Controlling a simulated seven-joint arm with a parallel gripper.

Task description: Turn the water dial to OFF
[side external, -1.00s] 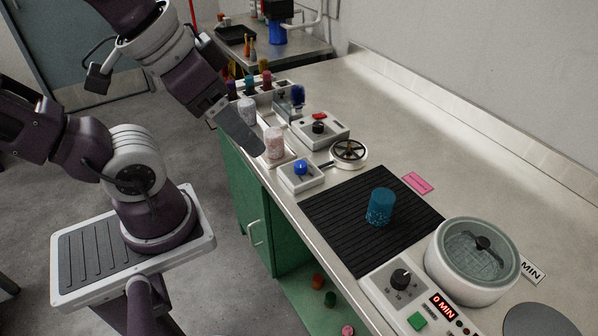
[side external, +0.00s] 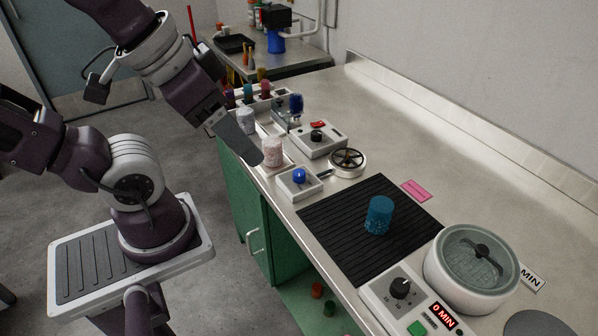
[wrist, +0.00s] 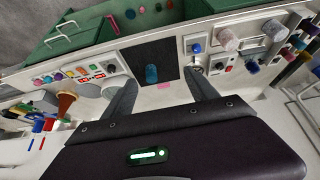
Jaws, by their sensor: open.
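A small white box with a round blue knob (side external: 299,176) stands near the bench's front edge; it also shows in the wrist view (wrist: 196,48). It looks like the water dial, but I cannot read its label or setting. My gripper (side external: 248,150) hangs over the front edge, left of the blue knob in the side view and apart from it. In the wrist view my gripper (wrist: 160,76) is open, with its two fingers wide apart and nothing between them.
A black-dial box (side external: 330,146) and a wheel (side external: 347,160) are behind the blue knob. A blue cup (side external: 379,215) stands on a black mat (side external: 340,232). A lidded round device (side external: 476,270) is at right.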

